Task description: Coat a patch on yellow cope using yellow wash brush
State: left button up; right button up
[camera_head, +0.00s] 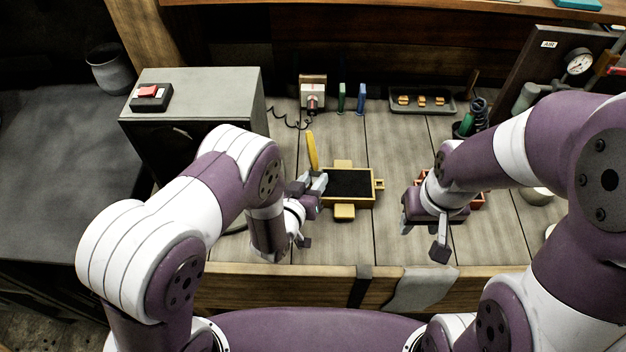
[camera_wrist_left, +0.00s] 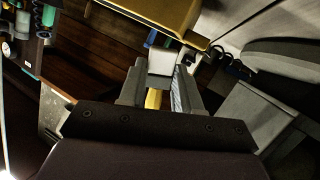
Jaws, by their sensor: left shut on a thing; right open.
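The yellow cope (camera_head: 343,211) is a shallow yellow box filled with dark sand, on the wooden bench in the middle of the head view. Part of its yellow side (camera_wrist_left: 150,18) shows at the top of the left wrist view. My left gripper (camera_head: 318,182) is at the cope's left edge, shut on the yellow wash brush (camera_head: 312,150). Its handle points up and away. In the left wrist view, a yellow part (camera_wrist_left: 153,98) and a pale block show between the fingers. Whether the bristles touch the sand is hidden. My right gripper (camera_head: 424,238) is open and empty, right of the cope.
A red-orange box (camera_head: 478,202) is partly hidden behind my right gripper. A grey cabinet (camera_head: 190,90) with a red switch stands at left. A dark tray (camera_head: 421,110) with small orange pieces lies at the back.

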pick_arm(q)
jog(key=shift+w+a+f, duration=0.1)
jog(key=shift+f, duration=0.3)
jog(key=shift+f+b, duration=0.15)
jog(key=shift+b, duration=0.25)
jog(key=shift+d, duration=0.2)
